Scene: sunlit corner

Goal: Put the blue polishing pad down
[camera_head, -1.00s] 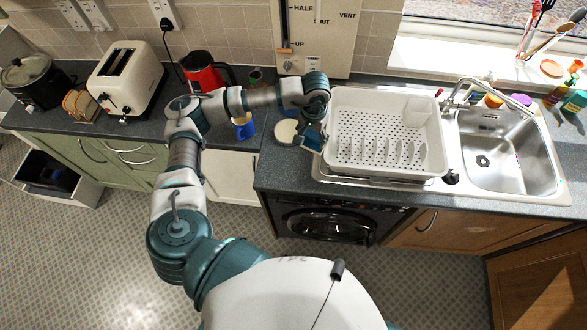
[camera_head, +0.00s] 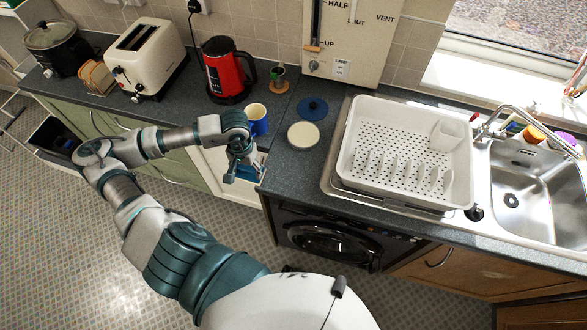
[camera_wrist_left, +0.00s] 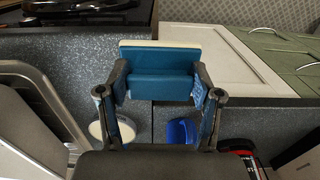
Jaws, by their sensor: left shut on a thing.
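My left gripper (camera_head: 243,172) is in front of the counter's inner corner, left of the cream disc (camera_head: 303,135). In the left wrist view the gripper (camera_wrist_left: 160,86) is shut on the blue polishing pad (camera_wrist_left: 160,84), a blue block with a cream strip along its far edge. Its two fingers press on the pad's left and right ends. In the head view the gripper mostly hides the pad. The pad appears near the counter's front edge, above the white cabinet front; its height is hard to tell. My right gripper is not in view.
A blue mug (camera_head: 257,119) stands on the counter just behind the gripper, with a red kettle (camera_head: 226,72) beyond. A dark blue disc (camera_head: 313,108) lies behind the cream disc. A white dish rack (camera_head: 405,112) is to the right. The counter (camera_head: 290,175) before the cream disc is clear.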

